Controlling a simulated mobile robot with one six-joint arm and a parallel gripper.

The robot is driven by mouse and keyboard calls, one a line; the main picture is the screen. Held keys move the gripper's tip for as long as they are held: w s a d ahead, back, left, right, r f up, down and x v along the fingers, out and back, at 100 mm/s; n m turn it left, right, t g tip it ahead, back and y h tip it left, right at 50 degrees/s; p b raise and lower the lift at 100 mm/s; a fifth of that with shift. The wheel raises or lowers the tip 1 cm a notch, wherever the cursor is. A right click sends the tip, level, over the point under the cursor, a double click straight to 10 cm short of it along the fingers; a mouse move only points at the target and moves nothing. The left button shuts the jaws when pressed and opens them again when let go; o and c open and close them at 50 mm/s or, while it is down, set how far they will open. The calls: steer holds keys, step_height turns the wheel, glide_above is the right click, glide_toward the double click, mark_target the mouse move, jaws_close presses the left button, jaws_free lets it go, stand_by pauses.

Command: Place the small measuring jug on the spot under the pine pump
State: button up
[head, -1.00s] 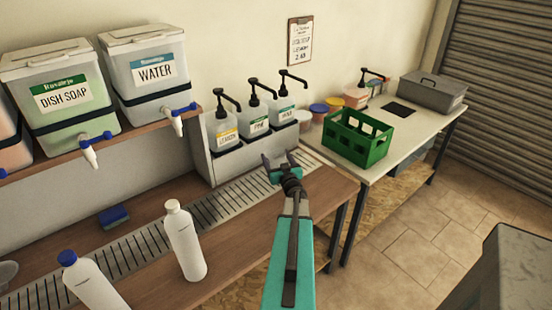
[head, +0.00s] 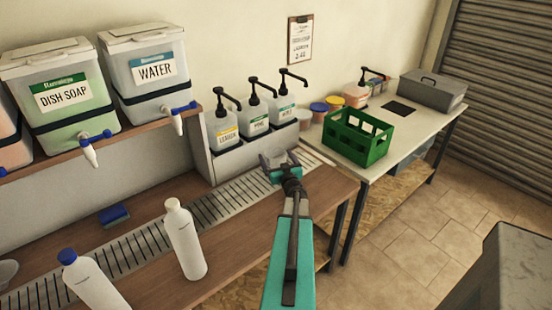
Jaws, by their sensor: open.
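The pine pump (head: 254,122) is the middle one of three pump bottles in a grey rack, with a green label. My gripper (head: 278,158) is open in front of the rack, over the slotted drip grate, below and slightly right of the pine pump. A small pale, greyish shape shows between its fingers. It may be the small measuring jug, but I cannot tell it from the fingers. The spot under the pine pump is partly hidden by my gripper. A clear round vessel (head: 6,271), cut off at the left edge, cannot be identified.
The lemon pump (head: 225,132) and mint pump (head: 287,115) flank the pine one. A white bottle (head: 185,240) and a blue-capped bottle (head: 90,282) stand on the near counter. A green crate (head: 358,137) stands on the right table. A blue sponge (head: 114,215) lies behind the grate.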

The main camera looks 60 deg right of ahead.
steer(key=shift+r, duration=0.2)
steer(key=b+v, duration=0.2)
steer(key=v, duration=1)
steer(key=shift+s, duration=0.1)
stand_by(1.2)
